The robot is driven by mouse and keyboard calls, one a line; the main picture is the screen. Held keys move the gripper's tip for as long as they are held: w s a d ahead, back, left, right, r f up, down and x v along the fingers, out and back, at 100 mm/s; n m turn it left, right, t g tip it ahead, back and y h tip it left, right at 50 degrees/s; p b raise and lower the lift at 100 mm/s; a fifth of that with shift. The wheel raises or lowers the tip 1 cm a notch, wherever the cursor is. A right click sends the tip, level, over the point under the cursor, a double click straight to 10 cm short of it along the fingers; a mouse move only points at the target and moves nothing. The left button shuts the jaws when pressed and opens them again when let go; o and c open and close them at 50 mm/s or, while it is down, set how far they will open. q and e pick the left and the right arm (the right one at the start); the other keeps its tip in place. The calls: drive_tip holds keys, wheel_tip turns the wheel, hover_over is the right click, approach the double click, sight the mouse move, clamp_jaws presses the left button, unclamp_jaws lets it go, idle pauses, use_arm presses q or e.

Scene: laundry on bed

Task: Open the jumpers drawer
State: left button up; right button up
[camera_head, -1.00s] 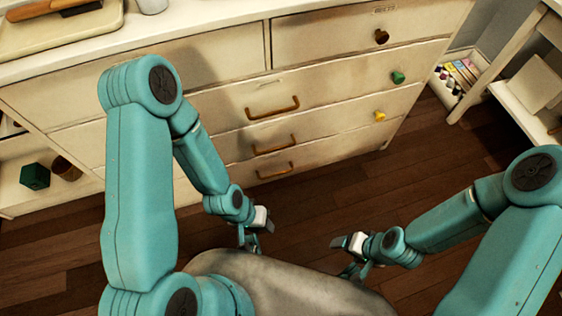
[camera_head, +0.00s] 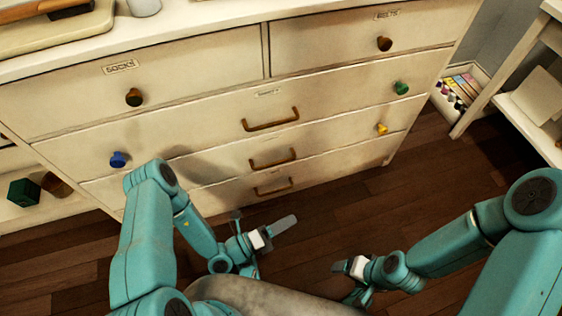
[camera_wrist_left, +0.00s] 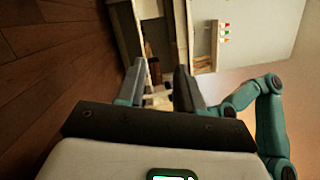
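The dresser (camera_head: 195,82) stands in front of me in the head view, all its visible drawers shut. The top left drawer is labelled SOCKS and the top right BELTS. The upper wide drawer (camera_head: 330,103) has a bronze handle (camera_head: 270,125), a blue knob and a green knob; its label is too small to read. Two lower wide drawers have similar handles (camera_head: 272,163). I cannot tell which is the jumpers drawer. My left gripper (camera_head: 272,235) is open and empty, below and apart from the lowest handle; its spread fingers show in the left wrist view (camera_wrist_left: 158,85). My right gripper (camera_head: 342,264) is low over the floor, its opening unclear.
Dark wooden floor (camera_head: 345,215) lies clear before the dresser. A white shelf unit (camera_head: 530,110) stands at the right, with a box of colourful items (camera_head: 460,88) beside it.

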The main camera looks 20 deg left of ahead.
sight(281, 162)
use_arm(q)
drive_tip(key=w+a+f+n+t+y, duration=0.35)
drive_tip(key=a+n+t+y, duration=0.25)
drive_tip(key=a+n+y, duration=0.35)
drive_tip(key=shift+y, duration=0.35)
drive_tip(key=b+x, duration=0.4)
drive_tip(key=x, duration=1.2)
drive_tip(key=shift+w+a, duration=0.15)
drive_tip(key=shift+c, duration=0.3)
clamp_jaws()
